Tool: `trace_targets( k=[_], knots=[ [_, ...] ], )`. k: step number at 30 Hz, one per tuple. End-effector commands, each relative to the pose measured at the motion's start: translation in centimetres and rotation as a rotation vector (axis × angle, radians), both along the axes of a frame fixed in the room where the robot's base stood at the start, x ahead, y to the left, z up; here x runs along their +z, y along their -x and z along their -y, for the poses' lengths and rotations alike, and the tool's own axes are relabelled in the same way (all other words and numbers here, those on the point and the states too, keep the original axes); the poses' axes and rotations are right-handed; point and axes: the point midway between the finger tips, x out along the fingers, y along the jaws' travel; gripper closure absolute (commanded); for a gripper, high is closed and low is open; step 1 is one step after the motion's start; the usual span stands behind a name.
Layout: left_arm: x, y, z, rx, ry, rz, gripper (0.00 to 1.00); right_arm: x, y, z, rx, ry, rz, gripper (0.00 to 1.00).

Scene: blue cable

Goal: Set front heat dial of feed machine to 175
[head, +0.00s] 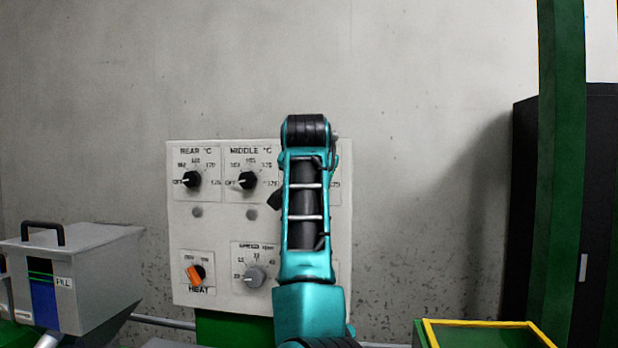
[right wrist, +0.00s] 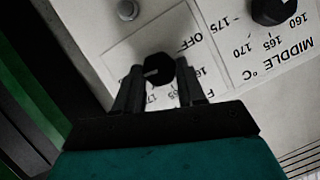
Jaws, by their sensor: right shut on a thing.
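The front heat dial (right wrist: 160,66) is a black knob on a white label plate in the right wrist view. My right gripper (right wrist: 158,74) has a finger on each side of it and is shut on it. The pale pointer line on the knob points left in that view, away from the word OFF. The 175 mark of this dial does not show there; a finger covers part of the scale. In the head view my teal right arm covers the front dial of the feed machine panel (head: 215,225). My left gripper is out of view.
The rear dial (head: 191,180) and middle dial (head: 248,180) sit to the left. Below are an orange heat switch (head: 195,275) and a grey speed knob (head: 255,277). A grey box (head: 95,270) stands at left; a yellow-rimmed green bin (head: 480,322) and green post (head: 562,150) at right.

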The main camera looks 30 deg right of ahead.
Motion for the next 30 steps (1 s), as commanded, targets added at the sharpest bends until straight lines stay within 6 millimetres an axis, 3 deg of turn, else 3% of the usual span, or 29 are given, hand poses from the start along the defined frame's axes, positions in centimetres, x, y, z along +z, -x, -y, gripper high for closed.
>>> trace_targets(
  k=[12, 13, 18, 21, 30],
  knots=[
    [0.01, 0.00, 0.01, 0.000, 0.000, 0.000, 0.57, 0.14, 0.02, 0.03, 0.000, -0.008, 0.010, 0.91],
    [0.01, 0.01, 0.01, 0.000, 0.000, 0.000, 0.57, 0.14, 0.02, 0.03, -0.001, -0.008, 0.010, 0.60],
    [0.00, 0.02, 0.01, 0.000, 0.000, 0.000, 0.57, 0.10, 0.02, 0.02, 0.000, -0.008, 0.008, 0.44],
    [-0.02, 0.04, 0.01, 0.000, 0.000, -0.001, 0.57, 0.08, 0.02, 0.03, 0.000, -0.007, 0.007, 0.35],
    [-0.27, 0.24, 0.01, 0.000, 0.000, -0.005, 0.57, 0.17, 0.35, -0.18, 0.000, -0.007, 0.007, 0.35]
  ],
)
